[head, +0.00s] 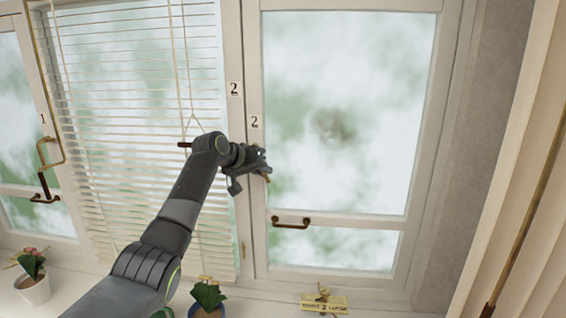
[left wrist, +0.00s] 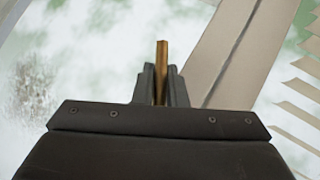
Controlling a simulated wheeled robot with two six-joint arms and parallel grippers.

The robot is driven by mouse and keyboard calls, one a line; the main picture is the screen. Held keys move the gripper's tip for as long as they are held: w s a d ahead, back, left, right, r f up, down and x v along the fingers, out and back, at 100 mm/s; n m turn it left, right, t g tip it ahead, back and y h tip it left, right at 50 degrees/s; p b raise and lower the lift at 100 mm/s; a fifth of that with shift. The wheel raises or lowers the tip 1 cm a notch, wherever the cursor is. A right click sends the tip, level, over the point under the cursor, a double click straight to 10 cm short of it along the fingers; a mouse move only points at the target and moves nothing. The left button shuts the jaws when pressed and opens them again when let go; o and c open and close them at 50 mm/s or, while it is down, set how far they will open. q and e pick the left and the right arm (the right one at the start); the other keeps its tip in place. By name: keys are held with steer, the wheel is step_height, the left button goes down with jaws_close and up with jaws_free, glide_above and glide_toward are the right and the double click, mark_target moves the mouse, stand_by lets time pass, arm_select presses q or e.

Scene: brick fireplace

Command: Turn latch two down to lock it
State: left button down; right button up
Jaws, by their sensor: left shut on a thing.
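Latch two is mostly hidden by my left gripper (head: 262,170) at the frame of the right window, below a "2" label (head: 254,122). In the left wrist view a narrow brass bar, the latch handle (left wrist: 161,56), sticks out between the two dark fingers (left wrist: 160,88). The fingers are shut on it. In the head view only a small brownish tip shows beside the fingers, so I cannot tell the latch's exact angle. My right gripper is in neither view.
A brass pull handle (head: 290,222) is on the right window's lower rail. White blinds (head: 130,100) with a hanging cord are left of my arm. Potted plants (head: 208,296) and a small yellow sign (head: 324,302) stand on the sill. A curtain (head: 500,200) hangs right.

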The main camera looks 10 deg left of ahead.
arm_select(q)
steer(key=shift+a+y, duration=0.15)
steer(key=shift+y, duration=0.25)
steer(key=shift+a+f+m+g+y+p, duration=0.2)
steer(key=shift+a+m+y+p, duration=0.4)
steer(key=shift+y+p, duration=0.2)
steer(key=shift+a+f+m+g+y+p, duration=0.1)
steer(key=shift+a+f+m+y+p, duration=0.05)
steer(key=shift+a+m+y+p, duration=0.65)
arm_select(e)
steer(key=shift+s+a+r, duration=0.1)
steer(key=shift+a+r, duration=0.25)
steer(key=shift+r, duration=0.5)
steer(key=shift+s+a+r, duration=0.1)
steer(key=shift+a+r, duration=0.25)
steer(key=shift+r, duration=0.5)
arm_select(q)
steer(key=shift+d, duration=0.15)
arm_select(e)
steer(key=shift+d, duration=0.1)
arm_select(q)
steer(key=c, duration=1.5)
jaws_free()
steer(key=shift+r, duration=0.1)
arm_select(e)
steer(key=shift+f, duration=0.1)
